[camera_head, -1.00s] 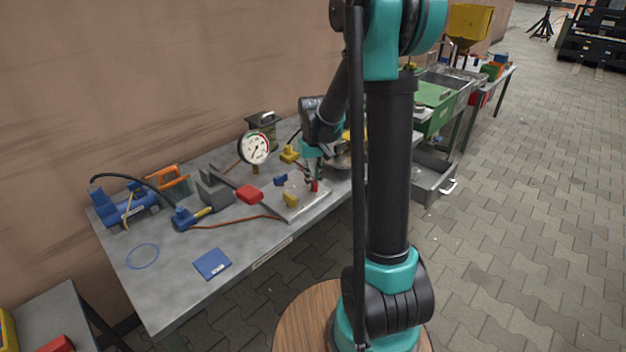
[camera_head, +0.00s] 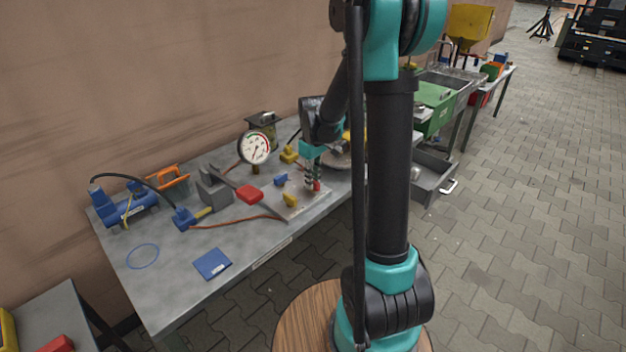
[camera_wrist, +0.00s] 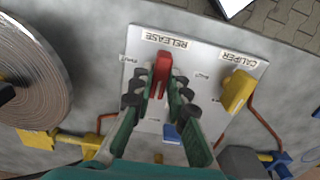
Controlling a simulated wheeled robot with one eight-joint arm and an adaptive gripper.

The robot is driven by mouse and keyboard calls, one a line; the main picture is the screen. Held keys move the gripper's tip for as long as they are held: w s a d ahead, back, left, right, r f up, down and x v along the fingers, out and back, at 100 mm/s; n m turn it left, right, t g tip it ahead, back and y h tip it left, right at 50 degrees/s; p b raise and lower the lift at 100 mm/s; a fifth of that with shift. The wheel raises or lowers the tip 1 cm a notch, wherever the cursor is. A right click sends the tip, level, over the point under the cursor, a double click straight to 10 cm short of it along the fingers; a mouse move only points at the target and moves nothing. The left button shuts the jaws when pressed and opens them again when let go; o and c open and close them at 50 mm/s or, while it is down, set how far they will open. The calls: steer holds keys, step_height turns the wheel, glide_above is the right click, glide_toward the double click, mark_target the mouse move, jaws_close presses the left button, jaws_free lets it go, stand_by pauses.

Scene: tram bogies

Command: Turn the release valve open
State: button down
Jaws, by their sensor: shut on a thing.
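The release valve has a red lever handle (camera_wrist: 161,72), on a pale plate (camera_wrist: 200,62) beside the RELEASE label (camera_wrist: 166,40) in the wrist view. My gripper (camera_wrist: 159,84) is shut on this handle, with a dark-padded finger on each side of it. The handle points roughly up the wrist picture, towards the label; its lower part is hidden between the fingers. In the head view the red handle (camera_head: 317,186) shows small at my gripper (camera_head: 312,182), near the bench's front edge.
A yellow handle (camera_wrist: 238,90) stands by the CALIPER label on the same plate, close to the right finger. A blue handle (camera_wrist: 172,132) is near the fingers. A gauge (camera_head: 255,147) and a red-ended lever (camera_head: 249,194) stand to the left.

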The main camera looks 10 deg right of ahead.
steer(key=c, duration=1.5)
jaws_free()
steer(key=shift+r, duration=0.1)
step_height(320, 180, up, 12)
steer(key=shift+f, duration=0.1)
steer(key=s+d+f+m+t, duration=0.1)
steer(key=s+f+m, duration=0.1)
steer(key=s+f, duration=0.2)
steer(key=s+d+f+m+t, duration=0.1)
steer(key=s+f+m, duration=0.2)
steer(key=s, duration=0.7)
steer(key=s+d+f+m+t, duration=0.2)
steer(key=s+f, duration=0.3)
steer(key=s, duration=0.2)
steer(key=shift+s+f, duration=0.25)
steer(key=shift+s, duration=0.1)
